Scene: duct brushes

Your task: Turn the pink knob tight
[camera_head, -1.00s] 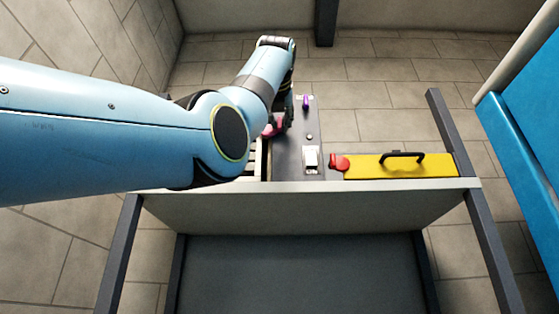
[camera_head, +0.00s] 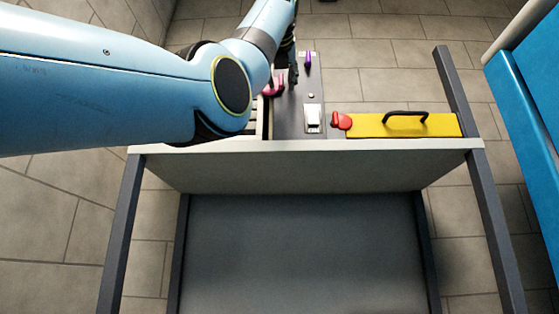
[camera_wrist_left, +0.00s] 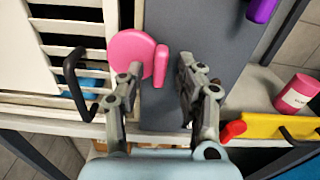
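The pink knob (camera_wrist_left: 127,52) is a round disc with a short upright pink bar at its right side, on the dark grey panel in the left wrist view. In the head view the knob (camera_head: 271,88) is partly hidden by my left arm and gripper. My left gripper (camera_wrist_left: 160,72) is open. Its left finger overlaps the disc's lower part, and the bar shows in the gap between the fingers. The right finger is clear of the bar. Whether the left finger touches the knob I cannot tell. My right gripper is not in view.
The panel carries a purple knob (camera_head: 308,60) and a white switch (camera_head: 312,116). A white slatted grille (camera_wrist_left: 68,68) with a black handle (camera_wrist_left: 75,85) lies left of the knob. A yellow plate (camera_head: 430,126), a red piece (camera_head: 341,121) and a pink canister (camera_wrist_left: 296,93) are to the right.

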